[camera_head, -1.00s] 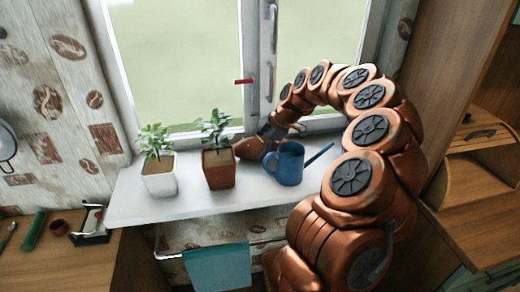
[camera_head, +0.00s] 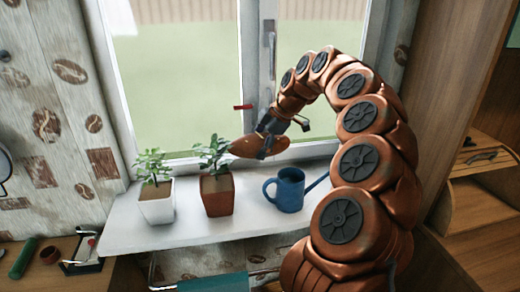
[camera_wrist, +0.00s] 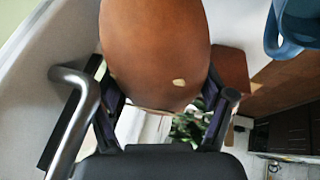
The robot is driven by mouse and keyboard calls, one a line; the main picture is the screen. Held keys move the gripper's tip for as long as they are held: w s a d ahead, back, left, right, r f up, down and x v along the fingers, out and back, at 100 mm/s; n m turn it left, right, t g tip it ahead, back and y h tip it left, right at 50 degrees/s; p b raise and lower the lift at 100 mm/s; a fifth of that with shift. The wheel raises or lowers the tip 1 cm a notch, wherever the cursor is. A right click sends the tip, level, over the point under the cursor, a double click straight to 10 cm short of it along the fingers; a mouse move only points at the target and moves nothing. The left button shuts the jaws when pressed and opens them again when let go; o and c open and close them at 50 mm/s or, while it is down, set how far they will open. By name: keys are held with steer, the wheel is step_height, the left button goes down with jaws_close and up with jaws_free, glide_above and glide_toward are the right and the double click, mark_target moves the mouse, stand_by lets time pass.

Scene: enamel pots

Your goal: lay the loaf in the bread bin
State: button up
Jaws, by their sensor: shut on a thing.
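The brown loaf (camera_head: 246,147) is in my gripper (camera_head: 271,141), above the back of the white windowsill and close to the window. In the wrist view the loaf (camera_wrist: 155,45) fills the upper middle, with one gripper finger on each side of it. The lower end of the loaf has a small pale spot. A wooden bread bin (camera_head: 465,205) with a dark handle appears at the right edge, partly cut off. Its front looks open, but its inside is only partly seen.
On the windowsill (camera_head: 130,230) stand a plant in a white pot (camera_head: 157,208), a plant in a brown pot (camera_head: 217,196) and a blue watering can (camera_head: 290,191). The can is just right of and below the loaf. A tall wooden panel (camera_head: 450,90) rises before the bin.

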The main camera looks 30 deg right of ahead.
steer(key=s+a+b, duration=0.2)
steer(key=s+a, duration=0.1)
steer(key=s, duration=0.5)
steer(key=s+a+b, duration=0.2)
steer(key=s+a, duration=0.2)
steer(key=s, duration=0.5)
steer(key=shift+s+a+b, duration=0.2)
steer(key=shift+s+b, duration=0.05)
steer(key=shift+b, duration=0.1)
